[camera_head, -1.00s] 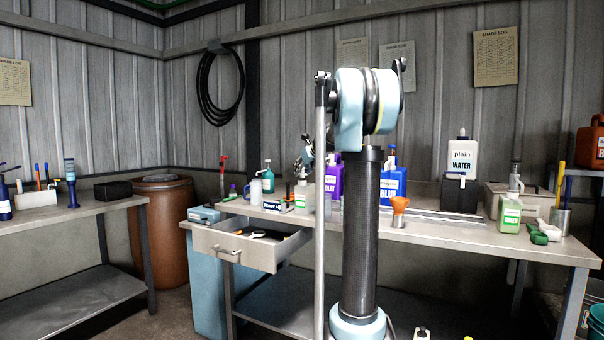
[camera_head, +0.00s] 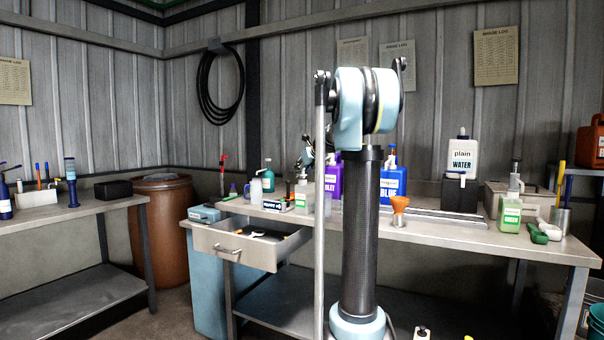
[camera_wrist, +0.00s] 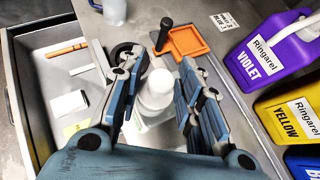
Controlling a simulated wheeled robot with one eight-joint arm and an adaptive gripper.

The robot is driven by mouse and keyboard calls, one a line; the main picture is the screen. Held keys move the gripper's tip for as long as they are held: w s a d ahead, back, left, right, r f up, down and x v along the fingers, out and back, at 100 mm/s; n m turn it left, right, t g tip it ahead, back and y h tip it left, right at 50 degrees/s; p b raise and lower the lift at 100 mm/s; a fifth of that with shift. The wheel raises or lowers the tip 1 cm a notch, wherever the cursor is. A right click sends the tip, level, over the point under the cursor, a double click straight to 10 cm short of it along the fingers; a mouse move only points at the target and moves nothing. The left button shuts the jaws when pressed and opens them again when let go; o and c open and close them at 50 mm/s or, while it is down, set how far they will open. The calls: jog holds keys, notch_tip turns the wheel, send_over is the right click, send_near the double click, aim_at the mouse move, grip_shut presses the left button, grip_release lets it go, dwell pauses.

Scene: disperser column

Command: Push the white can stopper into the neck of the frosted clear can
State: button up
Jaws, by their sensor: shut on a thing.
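In the wrist view, a white rounded piece that looks like the can stopper (camera_wrist: 160,82) is between the fingers of my gripper (camera_wrist: 160,68), which is shut on it. A paler, wider body, apparently the frosted clear can (camera_wrist: 148,112), shows just below it, partly hidden by the fingers. I cannot tell how deep the stopper sits in the neck. In the head view, a pale can with a green label (camera_head: 303,198) stands upright on the bench, below my gripper (camera_head: 307,160), which is small and partly hidden by my arm.
An open drawer (camera_head: 248,246) juts out at the bench's front left. Violet (camera_wrist: 262,62) and yellow (camera_wrist: 295,108) containers stand close on the right in the wrist view. An orange tray (camera_wrist: 188,42) lies beyond the fingers.

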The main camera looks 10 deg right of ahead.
jog(key=shift+f, duration=0.8)
dwell(2.0)
jog(key=o, duration=1.3)
jog(key=shift+c, duration=0.2)
jog(key=shift+r, duration=0.1)
jog(key=shift+r, duration=3.4)
